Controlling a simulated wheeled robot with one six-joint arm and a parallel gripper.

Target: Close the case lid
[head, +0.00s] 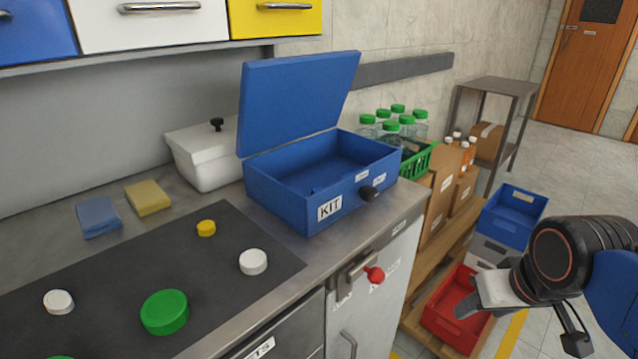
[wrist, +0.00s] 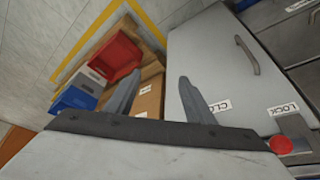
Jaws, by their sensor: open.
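The blue case (head: 290,208) marked KIT stands on the counter near its right end. Its blue lid (head: 298,100) is raised and stands upright at the back, so the case is open and looks empty inside. My gripper (head: 466,293) is at the right, beyond the counter's end and apart from the case, lower than the lid. In the wrist view its two fingers (wrist: 157,85) are spread with nothing between them. The wrist view does not show the case or lid.
A white lidded box (head: 202,158) stands left of the case. Caps, including a green one (head: 165,312), lie on a dark mat. A green crate of bottles (head: 418,160) and cardboard boxes stand right of the counter. A red handle knob (head: 375,275) juts from the cabinet front.

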